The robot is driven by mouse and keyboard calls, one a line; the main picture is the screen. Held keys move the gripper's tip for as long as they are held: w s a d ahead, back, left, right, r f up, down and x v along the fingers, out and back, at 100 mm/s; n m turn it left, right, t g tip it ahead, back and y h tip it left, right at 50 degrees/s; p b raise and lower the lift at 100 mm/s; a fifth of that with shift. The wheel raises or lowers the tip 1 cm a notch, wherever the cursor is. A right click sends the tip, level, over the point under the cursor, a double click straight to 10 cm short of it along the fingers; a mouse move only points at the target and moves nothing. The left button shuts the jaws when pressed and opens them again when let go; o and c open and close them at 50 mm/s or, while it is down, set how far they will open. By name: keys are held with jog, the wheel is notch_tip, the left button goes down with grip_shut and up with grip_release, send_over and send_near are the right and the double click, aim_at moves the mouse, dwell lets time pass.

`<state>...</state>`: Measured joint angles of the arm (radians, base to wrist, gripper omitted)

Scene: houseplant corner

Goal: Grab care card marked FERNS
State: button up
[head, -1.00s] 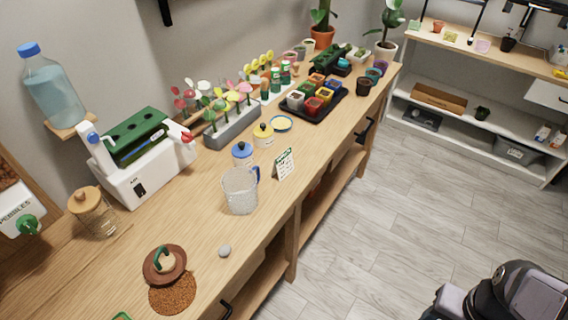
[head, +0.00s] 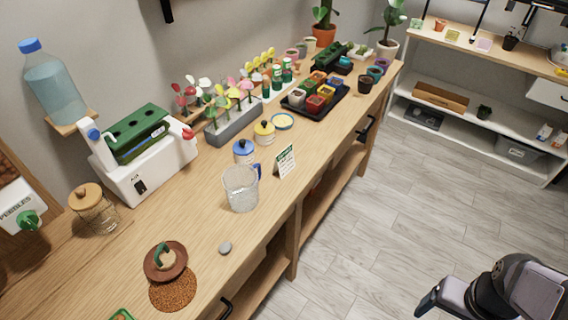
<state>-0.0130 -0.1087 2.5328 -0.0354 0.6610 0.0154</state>
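A small white card with a green header (head: 285,161) stands tilted on the wooden bench, right of the clear measuring jug (head: 240,188). Its print is too small to read, so I cannot tell whether it says FERNS. Part of a green-edged item (head: 121,315) shows at the bottom edge, mostly cut off; I cannot tell what it is. Part of my arm shows at the lower right, over the floor and well away from the card.
A black tray of coloured pots (head: 314,97) stands farther back. The bench front beside the card is clear.

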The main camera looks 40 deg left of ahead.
jog(key=w+a+f+n+t+y+b, duration=0.1)
jog(key=w+a+n+t+b, duration=0.2)
jog(key=w, duration=0.9)
jog(key=w+a+f+n+t+y+b, duration=0.1)
jog(key=w+a+f+t+b, duration=0.25)
jog(key=w, duration=0.85)
jog(key=w+a+r+n+t+y+b, duration=0.2)
jog(key=w+a+n+t+y, duration=0.3)
jog(key=a, duration=0.7)
jog(key=n+g+y+b, duration=0.7)
jog(key=n+g+y, duration=0.1)
jog(key=g+y, duration=0.3)
send_near(287, 163)
jog(key=shift+a+f, duration=0.2)
jog(key=shift+a, duration=0.75)
jog(key=shift+w+a+r+p, duration=0.15)
jog(key=shift+a+p, duration=0.35)
jog(key=shift+a, duration=1.3)
jog(key=shift+w+a+r+p, duration=0.1)
jog(key=shift+a+p, duration=0.35)
jog(key=shift+a, duration=1.4)
jog(key=c, duration=1.1)
